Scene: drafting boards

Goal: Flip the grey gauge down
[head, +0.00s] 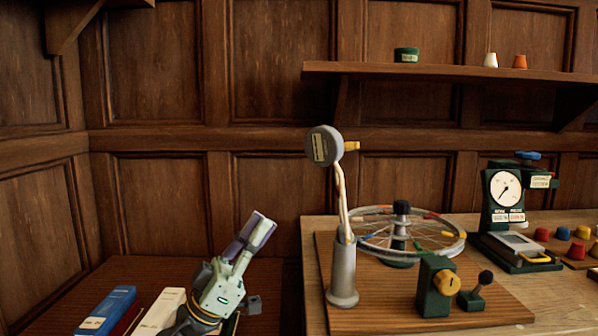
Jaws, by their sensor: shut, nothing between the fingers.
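The grey gauge (322,147) is a round grey head with a pale label and a yellow tab on its right side. It is raised on a thin pale stalk that rises from a grey metal post (343,275) at the left of a wooden board. My gripper (264,228) is to the lower left of the gauge and left of the post, apart from both, pointing up and to the right. Its fingers are shut and empty.
A spoked wheel (412,209) with coloured marks is right of the post. A green block with a yellow knob (446,282) and a black-knobbed lever (485,277) stand in front. A green dial instrument (506,190) is farther right. Books (106,309) lie lower left.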

